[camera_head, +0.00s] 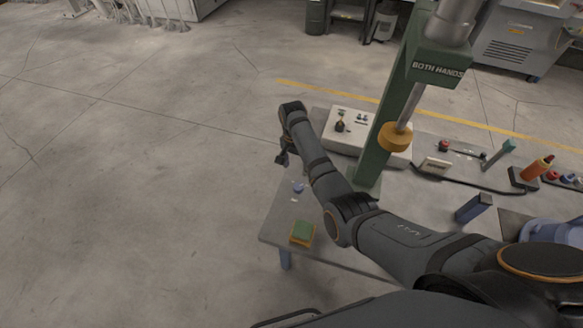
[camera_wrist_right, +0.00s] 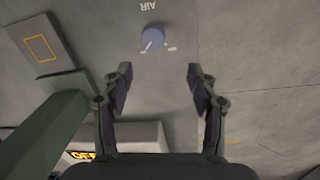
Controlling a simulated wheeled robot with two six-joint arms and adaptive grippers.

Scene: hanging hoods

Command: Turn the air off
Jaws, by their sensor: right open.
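The air knob is a small round blue dial with a pale pointer line. In the right wrist view the knob (camera_wrist_right: 153,39) lies just beyond my fingertips, with the word AIR upside down above it and small white marks beside it. The pointer line slants toward the picture's lower left. In the head view the knob (camera_head: 298,187) sits on the grey table's left part. My right gripper (camera_wrist_right: 159,72) is open and empty, its fingers apart and not touching the knob. In the head view my right gripper (camera_head: 282,158) hangs over the table's left edge area. My left gripper is not in view.
A green post (camera_head: 398,95) stands behind my right arm. A white control box (camera_head: 338,143) sits at the table's back. A green-topped block (camera_head: 302,231) is at the front left corner. An orange-handled tool (camera_head: 538,167) and cables lie at right. Floor left is clear.

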